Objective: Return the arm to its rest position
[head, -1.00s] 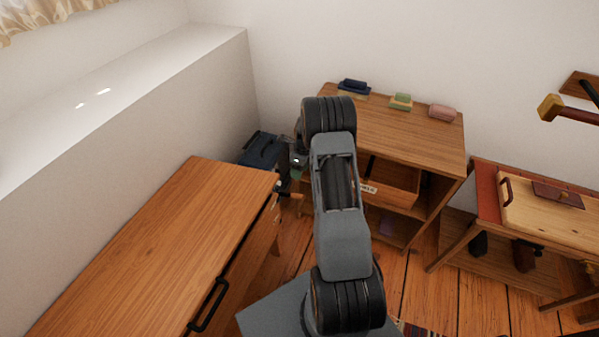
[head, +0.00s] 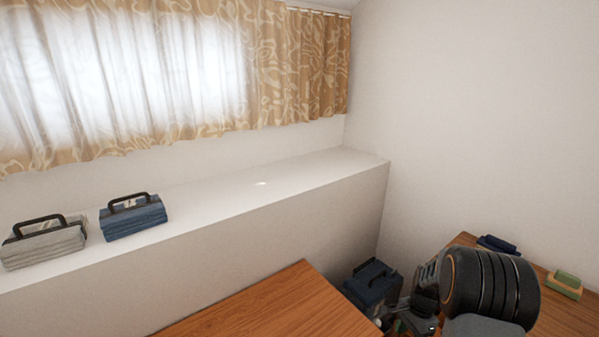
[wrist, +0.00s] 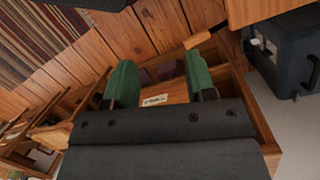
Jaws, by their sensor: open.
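My gripper (wrist: 160,82) shows in the wrist view with its two green fingers spread apart and nothing between them. Beyond the fingers is an open wooden compartment with a small pale label (wrist: 154,100). In the head view my arm is at the lower right, bent over between the wooden desk (head: 270,308) and the wooden shelf unit (head: 568,312). My gripper's fingers are mostly hidden there, near the dark blue case (head: 372,285).
Folded grey cloth (head: 45,245) and folded blue cloth (head: 133,218) with dark handles lie on the white ledge (head: 260,200). A green block (head: 565,284) sits on the shelf top. The wrist view shows a dark case (wrist: 288,58), plank floor and a striped rug (wrist: 45,40).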

